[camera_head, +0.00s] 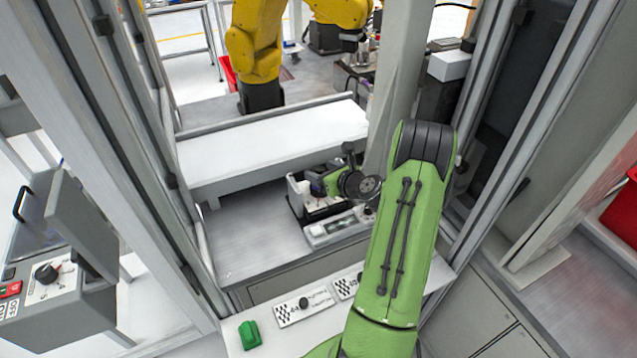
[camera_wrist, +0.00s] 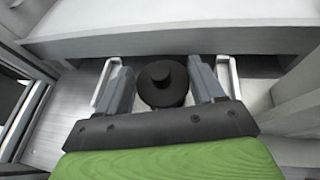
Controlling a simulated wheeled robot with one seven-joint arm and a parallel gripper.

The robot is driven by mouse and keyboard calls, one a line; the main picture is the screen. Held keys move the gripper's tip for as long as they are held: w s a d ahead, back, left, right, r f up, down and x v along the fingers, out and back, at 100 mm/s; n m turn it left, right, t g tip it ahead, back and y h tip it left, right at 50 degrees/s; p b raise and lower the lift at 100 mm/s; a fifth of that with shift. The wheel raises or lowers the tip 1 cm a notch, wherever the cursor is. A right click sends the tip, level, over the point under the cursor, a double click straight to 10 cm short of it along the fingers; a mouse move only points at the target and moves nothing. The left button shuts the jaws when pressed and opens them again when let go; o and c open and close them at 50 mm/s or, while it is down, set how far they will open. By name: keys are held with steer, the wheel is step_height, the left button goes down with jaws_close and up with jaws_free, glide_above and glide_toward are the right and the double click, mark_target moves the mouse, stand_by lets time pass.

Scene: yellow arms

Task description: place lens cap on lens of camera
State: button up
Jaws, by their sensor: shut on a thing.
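In the head view, my green wrist (camera_head: 333,183) is low, in front of the white table's near edge. The fingertips and the cap cannot be made out clearly there. I cannot make out the camera or its lens for certain in either view; what lies under the cap is hidden.
A long white table (camera_head: 265,148) stands just behind my wrist. A light panel box (camera_head: 335,229) sits close in front. A green block (camera_head: 250,334) and switch plates lie on the front ledge. Grey posts (camera_head: 150,150) flank the cell. A yellow arm (camera_head: 253,45) stands beyond.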

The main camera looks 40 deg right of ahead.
steer(key=shift+a+f+b, duration=0.1)
steer(key=shift+f+b, duration=0.25)
steer(key=shift+f, duration=1.55)
steer(key=o, duration=0.7)
